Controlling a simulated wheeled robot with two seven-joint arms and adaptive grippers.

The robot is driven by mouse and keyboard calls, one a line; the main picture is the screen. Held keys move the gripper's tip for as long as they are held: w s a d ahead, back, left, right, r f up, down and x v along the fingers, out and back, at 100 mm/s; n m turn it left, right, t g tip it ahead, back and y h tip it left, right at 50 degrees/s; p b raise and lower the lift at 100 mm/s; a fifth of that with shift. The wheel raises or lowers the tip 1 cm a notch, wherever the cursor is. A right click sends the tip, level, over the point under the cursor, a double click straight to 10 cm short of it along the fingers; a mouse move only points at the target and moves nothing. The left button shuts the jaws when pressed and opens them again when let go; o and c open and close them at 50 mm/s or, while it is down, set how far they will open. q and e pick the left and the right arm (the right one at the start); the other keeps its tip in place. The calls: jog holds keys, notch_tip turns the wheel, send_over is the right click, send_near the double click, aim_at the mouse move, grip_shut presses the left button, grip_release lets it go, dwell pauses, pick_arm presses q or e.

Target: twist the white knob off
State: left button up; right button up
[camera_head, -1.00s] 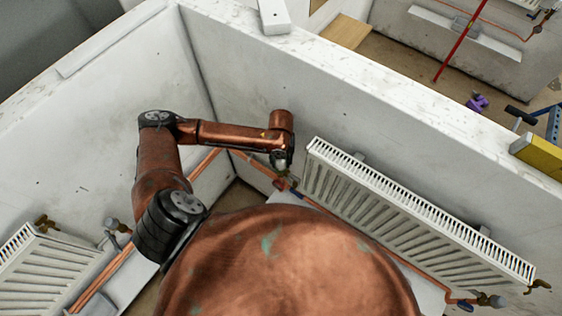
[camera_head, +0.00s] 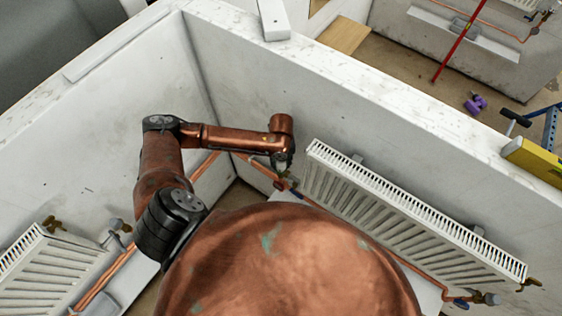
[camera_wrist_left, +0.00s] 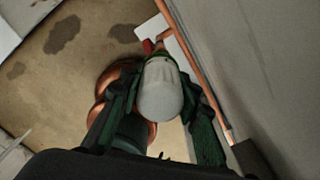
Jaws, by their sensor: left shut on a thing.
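The white knob (camera_wrist_left: 160,92) shows in the left wrist view as a pale rounded cylinder, with a bit of red and copper pipe just beyond it. My left gripper (camera_wrist_left: 159,84) is shut on it, one dark green finger on each side. In the head view my left gripper (camera_head: 282,163) is small and points down by the near left end of the middle radiator (camera_head: 410,212). There the knob is too hidden to make out. My right gripper is in neither view.
White partition walls (camera_head: 350,95) stand close behind the arm. Copper pipes (camera_head: 262,172) run along their foot. Another radiator (camera_head: 50,265) is at lower left. A yellow level (camera_head: 535,157) lies on the wall top at right.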

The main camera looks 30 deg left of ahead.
pick_arm(q)
jog(key=n+p, duration=0.6)
jog(key=shift+s+n, duration=0.2)
jog(key=shift+n, duration=0.1)
jog(key=shift+n+p, duration=1.2)
jog(key=shift+p, duration=0.05)
jog(key=shift+f+n+p, duration=0.1)
jog(key=shift+n+p, duration=0.2)
jog(key=shift+n, duration=0.1)
jog(key=shift+f, duration=0.1)
jog(key=shift+w+a+r+p, duration=0.1)
jog(key=shift+w+r+p, duration=0.2)
jog(key=shift+r+p, duration=0.55)
jog(key=o, duration=1.3)
jog(key=shift+f, duration=0.1)
jog(key=shift+c, duration=0.2)
